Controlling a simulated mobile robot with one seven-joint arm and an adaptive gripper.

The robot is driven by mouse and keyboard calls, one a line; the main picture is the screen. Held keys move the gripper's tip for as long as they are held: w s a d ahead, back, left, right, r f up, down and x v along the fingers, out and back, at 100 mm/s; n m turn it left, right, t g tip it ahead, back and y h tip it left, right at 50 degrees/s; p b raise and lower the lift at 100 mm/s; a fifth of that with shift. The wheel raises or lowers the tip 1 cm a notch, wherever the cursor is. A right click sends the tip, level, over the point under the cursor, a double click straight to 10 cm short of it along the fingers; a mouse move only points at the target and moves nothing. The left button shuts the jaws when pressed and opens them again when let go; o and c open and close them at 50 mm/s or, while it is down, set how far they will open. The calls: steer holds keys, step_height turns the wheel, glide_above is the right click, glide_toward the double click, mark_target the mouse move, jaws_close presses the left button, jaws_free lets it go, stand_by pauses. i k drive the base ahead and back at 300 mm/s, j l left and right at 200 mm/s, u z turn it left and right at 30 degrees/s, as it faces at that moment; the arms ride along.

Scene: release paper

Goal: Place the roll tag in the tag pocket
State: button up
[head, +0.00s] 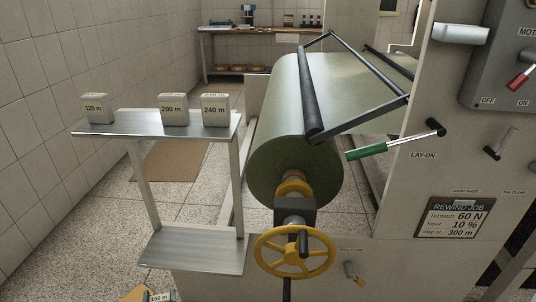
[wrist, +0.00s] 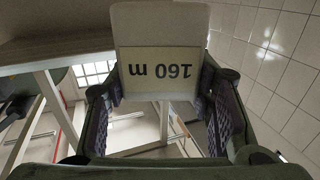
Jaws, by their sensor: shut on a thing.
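My gripper (wrist: 160,82) is shut on the roll tag (wrist: 160,68), a pale block whose label reads "160 m", upside down in the wrist view. Its two dark pads press on the tag's left and right sides. In the head view the "160 m" tag (head: 160,296) shows only partly at the bottom edge, below the stand's lower shelf. Three similar tags stand on the upper shelf (head: 140,130): "120 m" (head: 95,108), "200 m" (head: 173,109) and "240 m" (head: 215,109). I cannot make out the tag pocket.
A large green roll (head: 285,140) stands right of the shelf, with a yellow handwheel (head: 294,252) in front and a green-handled lever (head: 367,150) beside it. The lower shelf (head: 195,252) is bare. A "REWIND JOB" sign (head: 460,217) is at right.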

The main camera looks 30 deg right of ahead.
mark_target(457, 40)
steer(key=k+l+u, duration=0.15)
steer(key=l, duration=0.35)
steer(key=k+l+u, duration=0.15)
steer(key=l, duration=0.3)
steer(key=k+l+u, duration=0.1)
steer(key=l, duration=0.35)
steer(key=k+l+u, duration=0.15)
steer(key=l, duration=0.3)
steer(key=k+l+u, duration=0.15)
steer(key=k+l, duration=0.2)
steer(key=k+l+u, duration=0.15)
steer(key=l, duration=0.3)
steer(key=k, duration=0.05)
